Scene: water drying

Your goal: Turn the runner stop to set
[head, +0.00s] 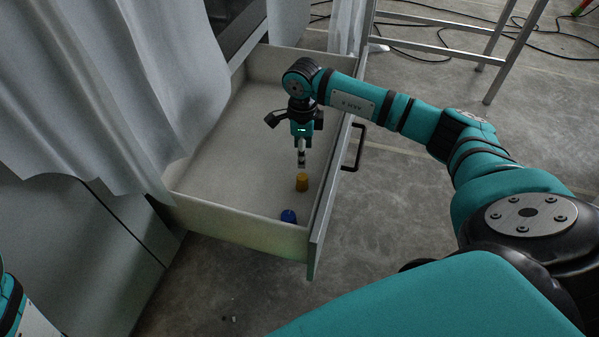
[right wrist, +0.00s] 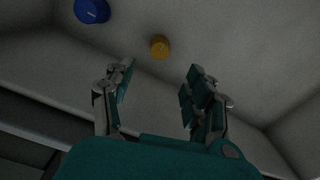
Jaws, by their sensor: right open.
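An open drawer (head: 245,222) holds two small round knob-like pieces on its floor near the front right corner. One is orange-yellow (head: 302,183) and the other is blue (head: 288,216), with a pale mark on its top in the right wrist view (right wrist: 92,11). I cannot tell which is the runner stop, and no set mark can be read. My right gripper (head: 301,162) points down inside the drawer, just above the orange piece. In the right wrist view its fingers (right wrist: 161,72) are spread and empty, with the orange piece (right wrist: 160,46) beyond the gap, apparently untouched. My left gripper is out of frame.
The drawer's walls stand close around my right gripper, with a dark handle (head: 354,148) on the front panel. A white curtain (head: 130,90) hangs over the drawer's left side. A metal ladder-like frame (head: 500,55) and cables lie beyond. The drawer's middle is bare.

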